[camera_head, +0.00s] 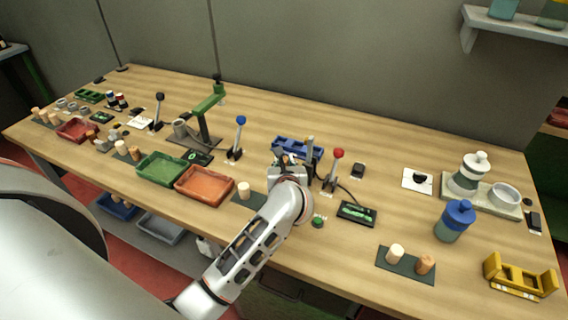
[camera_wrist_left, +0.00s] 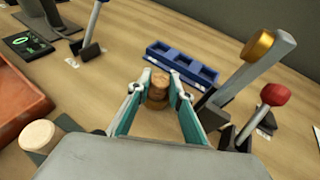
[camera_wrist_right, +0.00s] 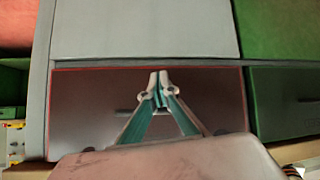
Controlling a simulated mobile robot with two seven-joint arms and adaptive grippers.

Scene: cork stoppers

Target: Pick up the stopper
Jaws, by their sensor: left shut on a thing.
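My left gripper (camera_wrist_left: 168,86) is shut on a brown cork stopper (camera_wrist_left: 159,88), with one finger on each side of it. In the left wrist view the stopper appears upright, with its top showing between the fingertips. In the head view my left gripper (camera_head: 287,168) is just in front of the blue rack, and its hand hides the stopper. A pale stopper (camera_head: 243,189) stands on a dark mat to the left; it also shows in the left wrist view (camera_wrist_left: 39,135). My right gripper (camera_wrist_right: 158,88) is shut, with nothing visible between its fingertips, before a drawer front.
The blue rack (camera_wrist_left: 182,62) lies just beyond the held stopper. A red-knobbed lever (camera_head: 335,168) stands close on the right, a blue-knobbed lever (camera_head: 238,138) on the left. An orange tray (camera_head: 205,186) lies left of the mat. A second dark mat (camera_head: 405,264) holds two stoppers.

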